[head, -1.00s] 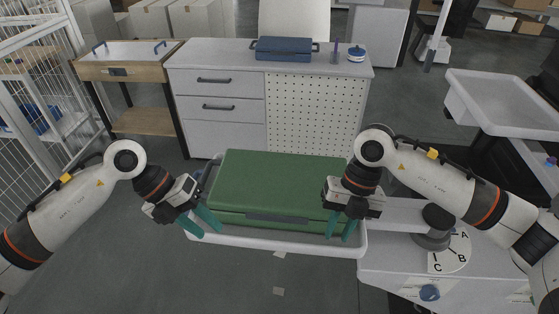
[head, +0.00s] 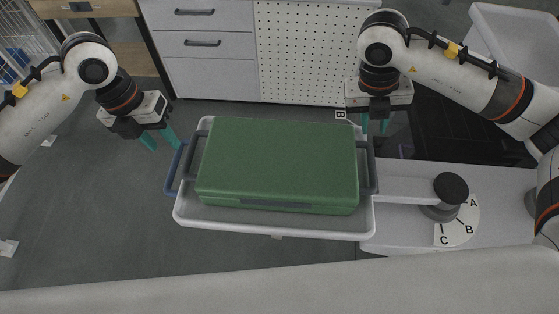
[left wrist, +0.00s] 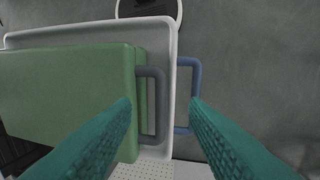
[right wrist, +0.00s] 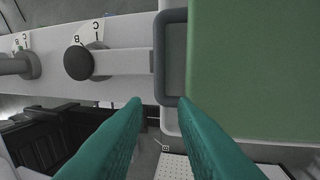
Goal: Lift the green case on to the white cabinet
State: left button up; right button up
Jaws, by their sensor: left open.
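The green case (head: 280,160) lies flat in a shallow white tray (head: 270,226). It has a dark grey handle at each end; the left-end handle (left wrist: 158,105) and right-end handle (right wrist: 172,55) show in the wrist views. A blue handle (head: 173,170) sticks out from the tray's left side. My left gripper (head: 158,138) is open, left of the tray's far left corner, apart from the case. My right gripper (head: 375,126) is open and empty near the case's far right corner. The white cabinet (head: 205,75) stands beyond the tray; its top is out of view.
A white arm with a black knob (head: 451,188) and a dial marked A, B, C (head: 460,225) adjoins the tray's right side.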

aim_at(184, 166)
pick_arm(q)
jog(key=f, duration=0.3)
jog(key=d+f, duration=0.1)
jog(key=f, duration=0.3)
jog(key=d+f, duration=0.1)
jog(key=f, duration=0.3)
jog(key=shift+s+f, duration=0.15)
jog(key=shift+f, duration=0.1)
pick_arm(e)
jog(key=x, duration=1.1)
jog(key=shift+f, duration=0.3)
pick_arm(q)
jog(key=c, duration=0.5)
pick_arm(e)
jog(key=c, duration=0.5)
pick_arm(q)
grip_shut()
pick_arm(e)
grip_shut()
jog(key=shift+w, duration=0.1)
